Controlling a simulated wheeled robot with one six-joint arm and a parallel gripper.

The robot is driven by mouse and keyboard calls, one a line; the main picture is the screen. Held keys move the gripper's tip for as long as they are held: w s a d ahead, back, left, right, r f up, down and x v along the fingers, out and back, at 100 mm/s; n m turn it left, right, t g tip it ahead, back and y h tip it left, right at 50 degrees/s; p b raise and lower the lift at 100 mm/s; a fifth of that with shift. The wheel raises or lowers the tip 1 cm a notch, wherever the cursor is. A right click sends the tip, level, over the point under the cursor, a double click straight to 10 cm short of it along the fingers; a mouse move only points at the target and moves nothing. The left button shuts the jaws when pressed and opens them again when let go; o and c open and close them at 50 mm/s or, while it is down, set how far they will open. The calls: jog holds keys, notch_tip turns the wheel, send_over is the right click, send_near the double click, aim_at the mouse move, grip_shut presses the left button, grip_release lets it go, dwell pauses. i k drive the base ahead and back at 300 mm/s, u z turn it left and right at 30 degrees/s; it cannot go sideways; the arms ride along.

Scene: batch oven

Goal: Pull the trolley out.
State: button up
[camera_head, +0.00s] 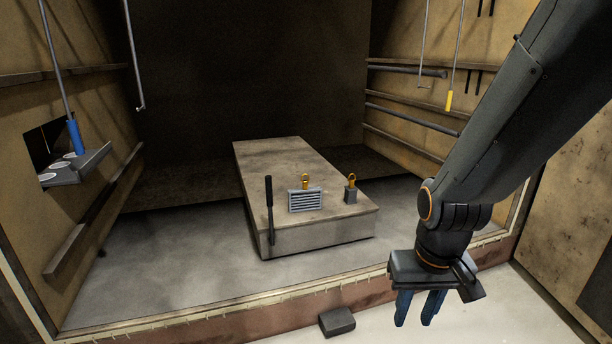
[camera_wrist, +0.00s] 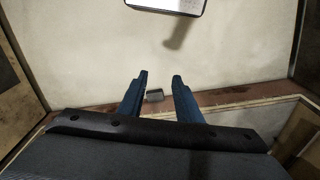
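The trolley (camera_head: 285,155) is a low, long, flat-topped grey-brown block inside the oven chamber. A dark upright handle (camera_head: 269,210) stands at its front left corner. A grey slatted block (camera_head: 305,201) with a yellow top and a small grey block with a yellow ring (camera_head: 351,189) sit on its front end. My gripper (camera_head: 416,308) hangs outside the oven, to the right of and nearer than the trolley, with blue fingers pointing down. The fingers are apart and empty. The wrist view also shows my gripper (camera_wrist: 158,77) open over the pale floor; the trolley is not visible there.
The oven sill (camera_head: 240,322) runs across the front. A dark block (camera_head: 337,321) lies on the floor against it, also in the wrist view (camera_wrist: 155,95). Rails (camera_head: 410,117) line the right wall; a shelf (camera_head: 78,166) juts from the left. Rods hang from above. Floor at front right is clear.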

aim_at(266, 168)
jog(key=u, duration=0.2)
jog(key=i, duration=0.6)
jog(key=u, duration=0.65)
jog(key=i, duration=1.15)
jog(key=z, duration=0.55)
jog(key=i, duration=0.5)
jog(key=z, duration=0.05)
